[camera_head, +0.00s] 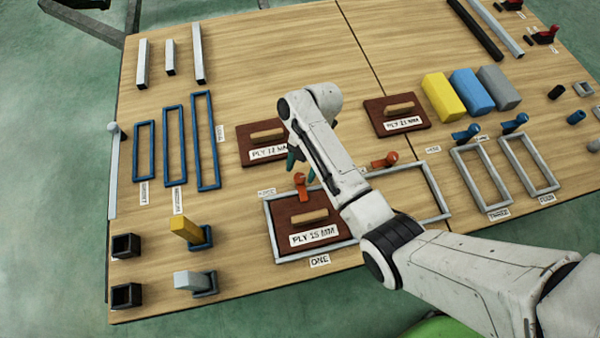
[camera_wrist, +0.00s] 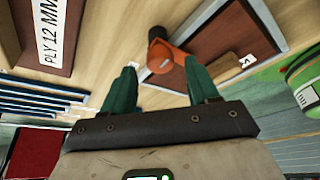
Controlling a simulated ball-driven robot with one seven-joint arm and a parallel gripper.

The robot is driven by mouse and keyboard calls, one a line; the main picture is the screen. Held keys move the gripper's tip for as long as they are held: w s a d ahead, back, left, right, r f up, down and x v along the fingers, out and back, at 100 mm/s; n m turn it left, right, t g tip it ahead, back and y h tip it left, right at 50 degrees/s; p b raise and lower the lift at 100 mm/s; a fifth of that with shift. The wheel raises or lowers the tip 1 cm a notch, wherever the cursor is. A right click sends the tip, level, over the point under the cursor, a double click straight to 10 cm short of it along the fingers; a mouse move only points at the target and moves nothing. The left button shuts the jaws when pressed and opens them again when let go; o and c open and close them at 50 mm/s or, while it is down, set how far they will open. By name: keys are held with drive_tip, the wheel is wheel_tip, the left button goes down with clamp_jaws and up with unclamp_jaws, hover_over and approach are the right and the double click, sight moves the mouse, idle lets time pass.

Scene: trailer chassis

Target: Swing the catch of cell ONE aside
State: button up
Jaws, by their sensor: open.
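Cell ONE is a grey frame (camera_head: 272,240) on the wooden board, with a dark red-brown panel labelled PLY 15 MM (camera_head: 290,213) lying inside it. Its orange catch (camera_head: 302,187) stands at the frame's back edge; in the wrist view the orange catch (camera_wrist: 170,58) lies between and just beyond my fingertips, its end reaching over the frame edge. My gripper (camera_head: 300,165) has green fingers and is open just above and behind the catch. In the wrist view my gripper (camera_wrist: 160,75) shows its two fingers apart. I cannot tell whether either finger touches the catch.
A second orange catch (camera_head: 385,160) stands to the right, partly near my arm. The PLY 12 MM panel (camera_head: 262,140) and PLY 21 MM panel (camera_head: 395,112) lie behind. Blue frames (camera_head: 206,150) lie left. Bare wood is free between them and cell ONE.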

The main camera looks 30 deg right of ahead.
drive_tip(key=shift+x, duration=1)
drive_tip(key=shift+s, duration=0.1)
drive_tip(key=c, duration=1)
